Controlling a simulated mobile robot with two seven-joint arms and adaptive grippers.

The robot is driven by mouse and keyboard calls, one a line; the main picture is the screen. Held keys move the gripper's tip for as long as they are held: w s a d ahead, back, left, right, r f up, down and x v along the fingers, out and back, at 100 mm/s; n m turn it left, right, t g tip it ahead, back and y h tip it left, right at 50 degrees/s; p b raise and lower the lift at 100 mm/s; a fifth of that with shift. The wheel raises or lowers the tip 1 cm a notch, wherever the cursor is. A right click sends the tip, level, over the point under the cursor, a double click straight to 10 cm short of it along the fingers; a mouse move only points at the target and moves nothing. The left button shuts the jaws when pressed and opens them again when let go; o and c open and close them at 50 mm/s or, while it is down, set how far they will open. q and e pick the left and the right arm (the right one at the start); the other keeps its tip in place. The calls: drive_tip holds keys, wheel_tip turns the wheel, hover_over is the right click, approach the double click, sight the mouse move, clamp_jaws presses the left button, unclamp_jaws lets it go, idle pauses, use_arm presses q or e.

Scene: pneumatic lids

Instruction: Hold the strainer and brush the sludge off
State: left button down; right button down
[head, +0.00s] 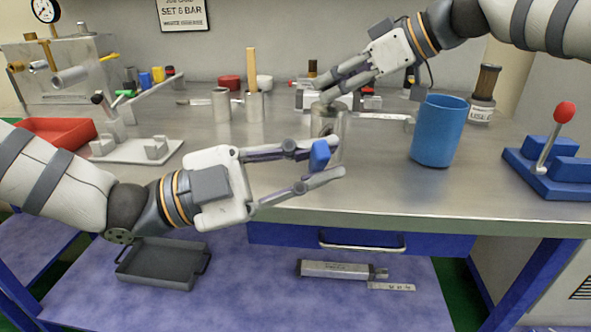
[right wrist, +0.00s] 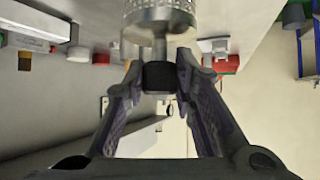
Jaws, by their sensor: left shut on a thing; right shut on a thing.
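The strainer is a metal cylinder (head: 328,122) held upright below my right gripper (head: 335,88) over the bench. In the right wrist view its perforated wall (right wrist: 160,20) shows at the top, and my right gripper (right wrist: 160,78) is shut on its black knob (right wrist: 158,76). My left gripper (head: 328,165) is at the bench's front edge, shut on a small blue block (head: 319,155), which looks like part of the brush. Bristles are not visible. The blue block is just in front of the strainer; whether they touch I cannot tell. Sludge cannot be made out.
A blue cup (head: 438,132) stands right of the strainer. Two metal cups (head: 221,106) stand behind to the left, one holding a wooden handle (head: 251,70). A red tray (head: 52,134) and lever fixture (head: 135,150) are left; a blue lever press (head: 550,165) is right.

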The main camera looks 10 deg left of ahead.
use_arm(q)
drive_tip(key=shift+w+d+f+m+g+h, duration=0.45)
drive_tip(key=shift+w+f+m+g, duration=0.3)
drive_tip(key=shift+m, duration=0.45)
drive_tip(key=shift+w+d+r+m+g, duration=0.1)
drive_tip(key=shift+w+d+m+g, duration=0.05)
drive_tip(key=shift+w+m+g, duration=0.4)
drive_tip(key=shift+h, duration=0.25)
drive_tip(key=shift+w+r, duration=0.1)
drive_tip(key=shift+w, duration=2.55)
drive_tip(key=shift+w, duration=0.5)
drive_tip(key=shift+r, duration=0.1)
